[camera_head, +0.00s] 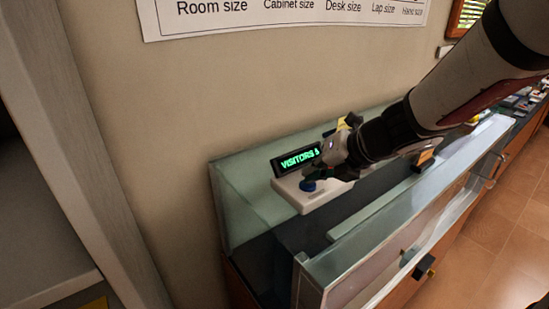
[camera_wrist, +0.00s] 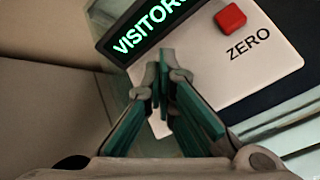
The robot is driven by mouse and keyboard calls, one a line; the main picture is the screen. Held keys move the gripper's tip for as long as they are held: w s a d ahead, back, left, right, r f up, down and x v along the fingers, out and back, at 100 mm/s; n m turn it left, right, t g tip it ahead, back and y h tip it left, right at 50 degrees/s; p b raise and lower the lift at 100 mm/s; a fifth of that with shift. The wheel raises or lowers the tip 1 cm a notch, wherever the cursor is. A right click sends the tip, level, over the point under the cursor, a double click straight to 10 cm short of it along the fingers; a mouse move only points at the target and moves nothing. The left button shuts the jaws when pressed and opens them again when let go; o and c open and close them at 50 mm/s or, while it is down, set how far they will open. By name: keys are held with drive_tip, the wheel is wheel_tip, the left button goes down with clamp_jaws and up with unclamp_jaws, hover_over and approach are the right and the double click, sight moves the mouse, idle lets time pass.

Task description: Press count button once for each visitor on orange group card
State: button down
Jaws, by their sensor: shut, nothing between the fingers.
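The white counter device (camera_head: 318,198) stands in the glass-walled case, its dark display (camera_head: 297,160) lit green with "VISITORS" and a digit that may be a 5. A blue button (camera_head: 308,185) shows at its near left end. My gripper (camera_head: 314,174) is shut and empty, its tips close above the blue button; I cannot tell whether they touch. In the wrist view the shut fingers (camera_wrist: 162,82) cover that part of the device, and a red button (camera_wrist: 230,18) marked "ZERO" lies to their right. An orange piece (camera_head: 425,158) shows beyond my wrist; I cannot read it as the group card.
The glass front panel (camera_head: 400,235) of the case runs along the near side. A yellow item (camera_head: 343,124) sits behind the device, partly hidden by my gripper. Several small items (camera_head: 520,100) lie farther along the counter. A wall chart (camera_head: 290,12) hangs above.

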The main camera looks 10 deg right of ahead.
drive_tip(key=shift+r, duration=0.1)
drive_tip(key=shift+r+p, duration=0.75)
drive_tip(key=shift+p, duration=0.2)
wheel_tip(320, 180, up, 2)
drive_tip(key=p, duration=0.2)
drive_tip(key=shift+s+r+p, duration=0.1)
drive_tip(key=shift+r+p, duration=0.15)
drive_tip(key=shift+p, duration=0.05)
drive_tip(key=shift+r+p, duration=1.25)
drive_tip(key=shift+p, duration=0.05)
idle(0.9)
